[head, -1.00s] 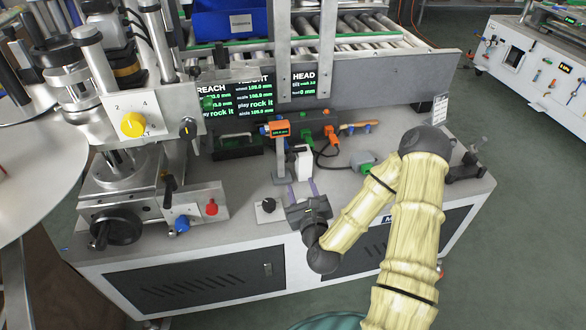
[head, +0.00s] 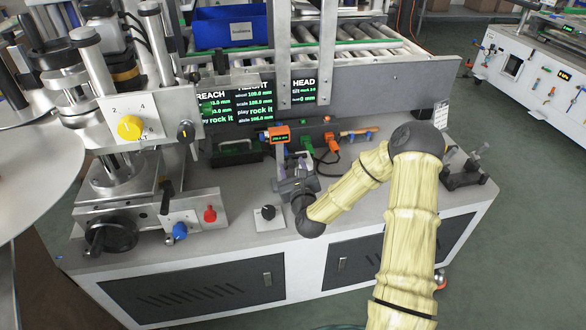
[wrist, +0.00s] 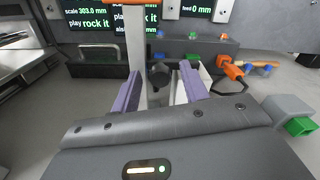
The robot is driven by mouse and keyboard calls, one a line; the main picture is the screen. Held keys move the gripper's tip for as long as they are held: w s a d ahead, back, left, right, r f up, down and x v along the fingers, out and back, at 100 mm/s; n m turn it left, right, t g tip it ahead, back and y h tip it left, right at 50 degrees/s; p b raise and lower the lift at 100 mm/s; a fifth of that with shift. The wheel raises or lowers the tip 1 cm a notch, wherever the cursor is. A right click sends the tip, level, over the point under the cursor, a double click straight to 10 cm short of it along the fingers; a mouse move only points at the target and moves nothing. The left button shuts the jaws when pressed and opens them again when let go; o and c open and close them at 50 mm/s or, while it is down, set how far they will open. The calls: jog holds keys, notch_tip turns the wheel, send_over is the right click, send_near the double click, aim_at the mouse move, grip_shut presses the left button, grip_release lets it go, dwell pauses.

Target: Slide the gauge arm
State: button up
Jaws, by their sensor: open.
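An upright grey post carries an orange gauge with a small green readout (head: 279,134) on the machine top, in front of the dark screens. Its orange underside shows at the top of the wrist view (wrist: 128,2), above the grey post (wrist: 136,40). I cannot tell which part slides. My gripper (head: 293,160) is open, its two purple fingers pointing at the post's foot. In the wrist view, a dark round knob (wrist: 160,76) and part of a white block (wrist: 205,80) show between or just beyond the fingers. I cannot tell whether the fingers touch anything.
A labelling machine with a yellow knob (head: 130,127) stands left. A black knob on a white base (head: 267,212) sits left of my gripper. An orange plug with a cable (head: 333,145) lies right of the post. A grey block with a green end (wrist: 299,124) is at right.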

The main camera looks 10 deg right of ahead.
aim_at(293, 160)
grip_shut()
jog(key=shift+r+p, duration=1.25)
jog(key=shift+r, duration=0.35)
grip_release()
jog(key=shift+s, duration=0.1)
